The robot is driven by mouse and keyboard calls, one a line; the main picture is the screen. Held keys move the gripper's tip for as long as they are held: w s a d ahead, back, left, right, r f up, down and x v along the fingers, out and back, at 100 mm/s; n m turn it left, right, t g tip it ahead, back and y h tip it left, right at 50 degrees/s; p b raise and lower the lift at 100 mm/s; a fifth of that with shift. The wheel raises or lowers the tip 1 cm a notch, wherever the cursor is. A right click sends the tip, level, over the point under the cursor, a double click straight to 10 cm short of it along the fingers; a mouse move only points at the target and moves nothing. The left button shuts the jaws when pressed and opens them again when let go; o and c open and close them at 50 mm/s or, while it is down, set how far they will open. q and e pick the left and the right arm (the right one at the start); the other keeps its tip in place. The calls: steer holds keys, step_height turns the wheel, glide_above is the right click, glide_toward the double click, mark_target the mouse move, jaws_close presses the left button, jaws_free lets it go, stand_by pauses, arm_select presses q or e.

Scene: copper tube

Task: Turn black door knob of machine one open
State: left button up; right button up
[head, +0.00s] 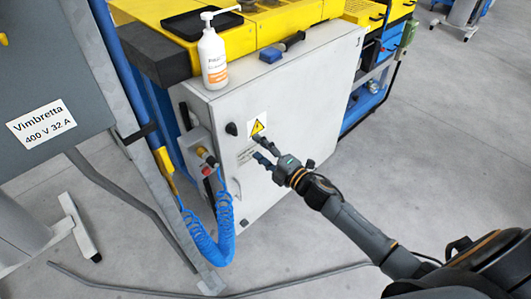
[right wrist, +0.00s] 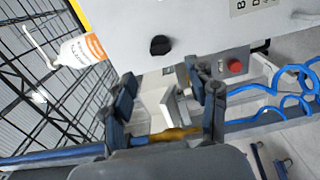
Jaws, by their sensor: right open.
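The black door knob (head: 231,129) sits on the upper left part of the light grey cabinet door (head: 300,90) of the machine. In the right wrist view the knob (right wrist: 160,46) shows beyond the fingertips, apart from them. My right gripper (head: 262,151) is open and empty in front of the door, to the right of and a little below the knob in the head view. Its two spread fingers (right wrist: 162,82) also show in the right wrist view. The door looks closed. My left gripper is not in view.
A white pump bottle (head: 213,60) stands on top of the cabinet. A control box with a red button (head: 207,170) and a coiled blue hose (head: 215,240) is left of the door. A grey panel labelled Vimbretta (head: 42,125) stands at the far left.

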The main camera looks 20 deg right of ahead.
steer(key=shift+v, duration=1.1)
steer(key=s+d+f+m+g+h, duration=0.2)
steer(key=s+f+m, duration=0.15)
steer(key=f, duration=0.65)
steer(key=s+d+f+m+g+h, duration=0.2)
steer(key=f+m, duration=0.2)
steer(key=f, duration=0.6)
steer(key=s+f+m+g+h, duration=0.2)
steer(key=s+f+m+g, duration=0.25)
steer(key=s+f, duration=0.9)
steer(key=s+a+f+m+g, duration=0.1)
steer(key=s+f, duration=0.4)
steer(key=s, duration=0.5)
steer(key=s+a+f+m+g, duration=0.2)
steer(key=s+f+m+g, duration=0.2)
steer(key=s, duration=0.6)
steer(key=s+a+f+m+g, duration=0.1)
steer(key=s+f+m+g, duration=0.1)
steer(key=s+f, duration=0.5)
steer(key=s, duration=0.3)
steer(key=shift+s+a, duration=0.3)
steer(key=shift+s, duration=0.05)
steer(key=shift+g, duration=0.25)
steer(key=shift+c, duration=0.2)
